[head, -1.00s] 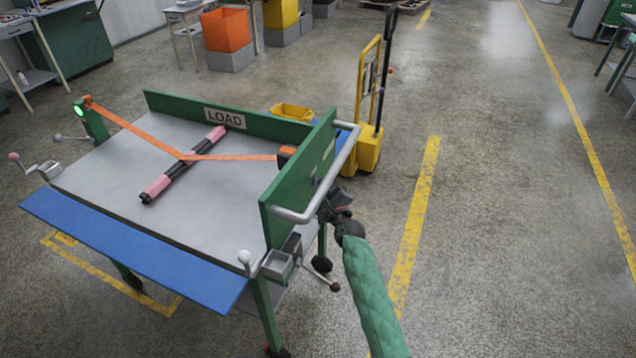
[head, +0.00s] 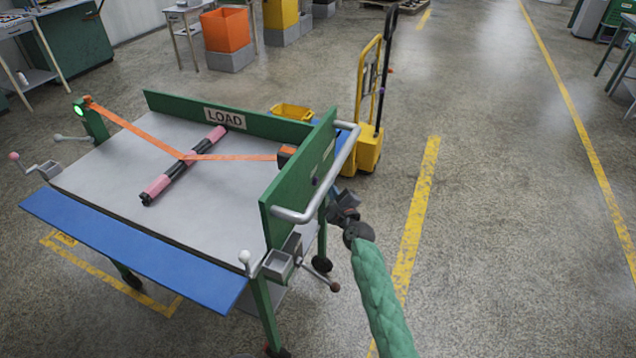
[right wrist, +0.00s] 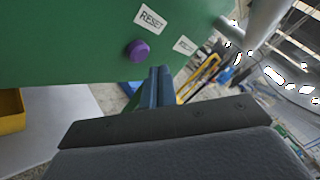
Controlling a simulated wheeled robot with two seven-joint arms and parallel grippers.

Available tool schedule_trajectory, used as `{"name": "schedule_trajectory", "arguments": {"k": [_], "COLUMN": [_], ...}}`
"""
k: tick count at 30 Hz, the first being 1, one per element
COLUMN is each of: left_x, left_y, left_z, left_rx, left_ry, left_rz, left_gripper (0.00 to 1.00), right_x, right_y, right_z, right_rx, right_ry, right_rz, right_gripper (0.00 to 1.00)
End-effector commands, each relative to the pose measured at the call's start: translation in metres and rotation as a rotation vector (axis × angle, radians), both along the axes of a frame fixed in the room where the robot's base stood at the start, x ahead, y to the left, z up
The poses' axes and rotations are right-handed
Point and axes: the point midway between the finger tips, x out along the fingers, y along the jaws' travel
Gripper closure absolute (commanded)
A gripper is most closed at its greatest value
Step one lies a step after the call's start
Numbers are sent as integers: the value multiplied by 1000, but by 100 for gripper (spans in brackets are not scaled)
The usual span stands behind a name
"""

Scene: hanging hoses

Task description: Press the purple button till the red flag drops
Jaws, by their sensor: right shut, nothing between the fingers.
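The purple button (right wrist: 138,51) sticks out of the green panel (right wrist: 70,40) below a white RESET label (right wrist: 150,19). My right gripper (right wrist: 160,82) is shut and empty; its blue fingers show just right of and below the button. I cannot tell for sure whether they touch the panel, but they are not on the button. In the head view my right gripper (head: 342,203) is beside the outer face of the cart's green end panel (head: 295,185), near its grey handle. I see no red flag in either view. My left gripper is out of view.
The cart's grey top (head: 130,170) carries a pink and black roller (head: 170,180) under an orange strap (head: 140,133). A grey handle (head: 335,178) juts from the end panel. A yellow pallet jack (head: 367,110) stands behind. The floor to the right is clear.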

Motion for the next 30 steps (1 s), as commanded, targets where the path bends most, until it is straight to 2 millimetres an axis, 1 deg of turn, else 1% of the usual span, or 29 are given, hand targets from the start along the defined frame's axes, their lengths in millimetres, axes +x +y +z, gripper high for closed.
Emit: {"name": "schedule_trajectory", "arguments": {"k": [7, 15, 20, 30], "left_x": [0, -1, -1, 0], "left_y": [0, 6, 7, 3], "left_z": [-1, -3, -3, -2], "left_rx": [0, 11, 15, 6], "left_ry": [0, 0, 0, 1], "left_rz": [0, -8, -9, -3], "left_gripper": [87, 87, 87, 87], "right_x": [-6, -13, -13, -13], "right_y": [-19, -39, -41, -41], "right_z": [0, 0, 0, 0], "right_rx": [0, 0, 1, 0], "right_ry": [1, 0, 0, 0], "right_rz": [1, 0, 0, 0], "right_gripper": [100, 100, 100, 100]}}
